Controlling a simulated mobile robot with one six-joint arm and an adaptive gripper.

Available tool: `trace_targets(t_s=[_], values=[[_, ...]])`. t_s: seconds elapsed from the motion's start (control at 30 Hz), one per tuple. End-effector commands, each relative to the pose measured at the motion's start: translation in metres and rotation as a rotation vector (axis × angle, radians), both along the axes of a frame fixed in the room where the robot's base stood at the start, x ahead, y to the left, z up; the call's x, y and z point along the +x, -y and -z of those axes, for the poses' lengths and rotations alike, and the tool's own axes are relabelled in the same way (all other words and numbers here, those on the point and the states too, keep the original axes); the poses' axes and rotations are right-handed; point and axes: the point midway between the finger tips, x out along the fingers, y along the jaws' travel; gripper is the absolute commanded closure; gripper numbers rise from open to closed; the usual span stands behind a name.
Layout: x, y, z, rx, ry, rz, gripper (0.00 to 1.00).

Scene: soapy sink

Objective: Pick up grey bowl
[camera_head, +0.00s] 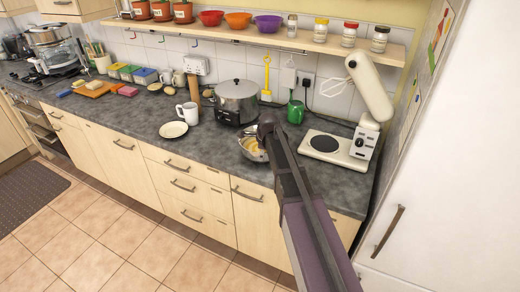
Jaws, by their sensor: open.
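A grey metal bowl (246,153) stands on the dark countertop near its front edge, in front of the silver pot. Something pale yellow shows inside it. My gripper (262,137) is above the bowl's right side and hides part of its rim. The gripper is open. The fingertips are small and dark here, so I cannot tell whether they touch the bowl.
The silver pot (237,101) stands close behind the bowl. A cream stand mixer (362,110) is to the right and a green mug (295,111) behind. Bare counter lies left of the bowl.

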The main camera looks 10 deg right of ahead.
Motion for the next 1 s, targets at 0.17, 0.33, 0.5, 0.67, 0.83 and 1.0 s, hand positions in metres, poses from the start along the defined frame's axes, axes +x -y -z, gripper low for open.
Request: trace_targets(t_s=[0.17,0.33,0.5,0.67,0.83,1.0], values=[[0.004,-0.002,0.017,0.000,0.000,-0.001,0.31],[0.008,-0.004,0.030,0.000,0.000,-0.001,0.31],[0.012,-0.005,0.040,0.000,0.000,-0.001,0.31],[0.013,-0.005,0.042,0.000,0.000,-0.001,0.31],[0.013,-0.005,0.042,0.000,0.000,0.000,0.31],[0.013,-0.005,0.042,0.000,0.000,-0.001,0.31]])
